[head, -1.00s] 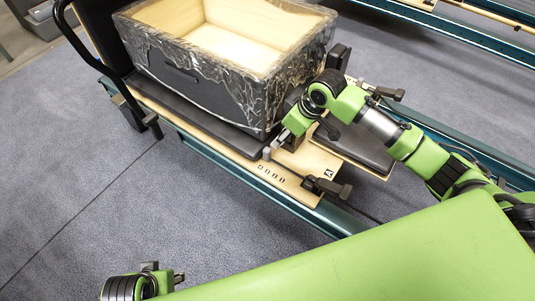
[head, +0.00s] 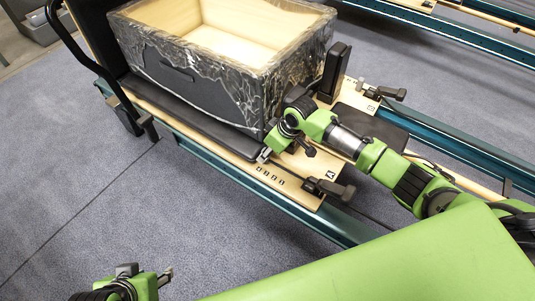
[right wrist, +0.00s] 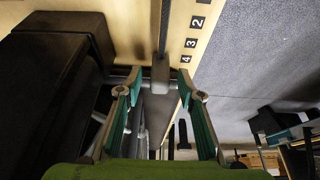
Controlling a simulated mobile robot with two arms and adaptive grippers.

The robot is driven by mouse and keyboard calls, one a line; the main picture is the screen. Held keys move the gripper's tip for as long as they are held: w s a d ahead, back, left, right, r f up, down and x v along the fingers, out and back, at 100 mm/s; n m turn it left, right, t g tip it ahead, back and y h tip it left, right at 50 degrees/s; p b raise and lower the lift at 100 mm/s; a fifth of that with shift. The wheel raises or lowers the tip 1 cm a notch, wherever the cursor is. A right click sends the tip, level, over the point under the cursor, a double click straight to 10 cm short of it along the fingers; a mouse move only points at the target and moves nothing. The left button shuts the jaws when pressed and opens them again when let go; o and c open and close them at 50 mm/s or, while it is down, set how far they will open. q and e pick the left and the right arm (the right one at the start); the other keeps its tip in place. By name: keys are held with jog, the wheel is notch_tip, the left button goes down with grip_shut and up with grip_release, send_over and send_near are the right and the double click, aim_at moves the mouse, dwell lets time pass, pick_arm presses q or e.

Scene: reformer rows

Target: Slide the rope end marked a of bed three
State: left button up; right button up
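The board marked A (head: 322,174) lies at the near end of the bed, with a row of small number squares (head: 270,172) on it. A dark rope (head: 287,171) runs along it from a dark clamp (head: 325,187) to a small grey end block. In the right wrist view this block (right wrist: 160,72) sits between my fingertips, beside the square marked 4 (right wrist: 186,59).
A large wrapped open box (head: 205,75) stands on the bed just behind my right gripper. A dark upright post (head: 334,72) and a second clamp marked B (head: 376,92) are beyond. Another bed's rail (head: 450,33) crosses the top right. Grey floor (head: 80,190) is clear at left.

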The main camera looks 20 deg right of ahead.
pick_arm(q)
jog(key=shift+w+d, duration=0.1)
jog(key=shift+w, duration=0.25)
pick_arm(e)
jog(key=shift+w+f, duration=0.1)
jog(key=shift+f, duration=0.1)
grip_shut()
jog(key=shift+s+d+r+p, duration=0.1)
jog(key=shift+s+p, duration=0.1)
jog(key=shift+p, duration=0.2)
jog(key=shift+s+d+p, duration=0.7)
jog(key=shift+s+p, duration=0.25)
jog(key=shift+p, duration=0.3)
jog(key=shift+s+d, duration=0.1)
pick_arm(q)
jog(key=shift+s+a+f+g, duration=0.2)
jog(key=shift+s+f+g, duration=0.2)
jog(key=shift+s, duration=0.2)
jog(key=shift+s+a+f+g, duration=0.2)
jog(key=shift+s+f+g, duration=0.1)
jog(key=shift+s+f, duration=0.2)
pick_arm(e)
grip_release()
